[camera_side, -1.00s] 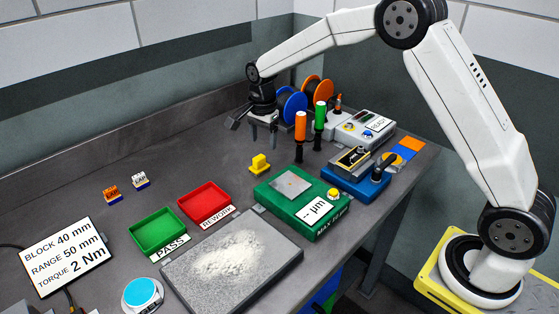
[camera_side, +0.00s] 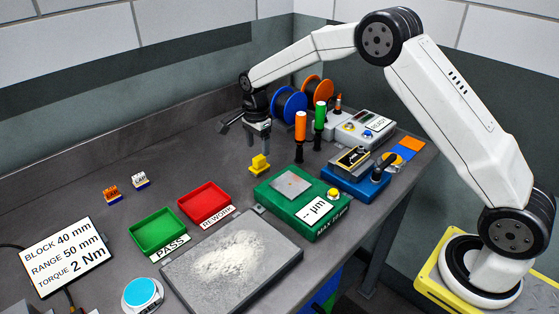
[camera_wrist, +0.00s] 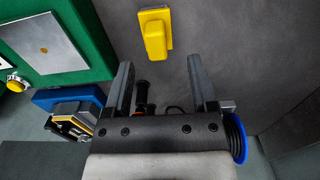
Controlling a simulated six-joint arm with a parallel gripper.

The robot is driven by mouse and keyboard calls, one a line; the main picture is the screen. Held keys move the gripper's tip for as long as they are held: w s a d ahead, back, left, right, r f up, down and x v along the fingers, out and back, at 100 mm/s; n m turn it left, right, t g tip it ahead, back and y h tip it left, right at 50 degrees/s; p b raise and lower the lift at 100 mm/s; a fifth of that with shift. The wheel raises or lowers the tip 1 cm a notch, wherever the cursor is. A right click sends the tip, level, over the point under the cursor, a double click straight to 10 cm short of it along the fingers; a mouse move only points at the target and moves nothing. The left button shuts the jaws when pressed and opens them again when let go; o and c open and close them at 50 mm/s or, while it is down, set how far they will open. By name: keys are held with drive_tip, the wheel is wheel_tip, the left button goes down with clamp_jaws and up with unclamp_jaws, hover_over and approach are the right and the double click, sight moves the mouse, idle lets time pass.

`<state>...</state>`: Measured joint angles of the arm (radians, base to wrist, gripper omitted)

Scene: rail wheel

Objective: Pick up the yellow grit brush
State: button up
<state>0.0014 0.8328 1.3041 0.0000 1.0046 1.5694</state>
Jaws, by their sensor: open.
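The yellow grit brush (camera_side: 260,163) is a small yellow block with a raised grip, standing on the grey bench behind the red tray. My gripper (camera_side: 259,144) is just above and behind it in the side view, pointing down. In the wrist view the brush (camera_wrist: 156,32) lies beyond the fingertips, roughly in line with the gap between the two jaws. My gripper (camera_wrist: 160,75) is open and empty there, with both fingers spread apart. No contact between the fingers and the brush shows.
A green gauge block (camera_side: 300,208) stands to the right and front of the brush. A red REWORK tray (camera_side: 205,204) and a green PASS tray (camera_side: 158,233) lie to its left and front. Orange (camera_side: 300,128) and green (camera_side: 320,115) handled tools stand upright close by on the right.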

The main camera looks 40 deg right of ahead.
sight(259, 157)
drive_tip(key=shift+s+f, duration=0.2)
drive_tip(key=shift+f, duration=2.4)
clamp_jaws()
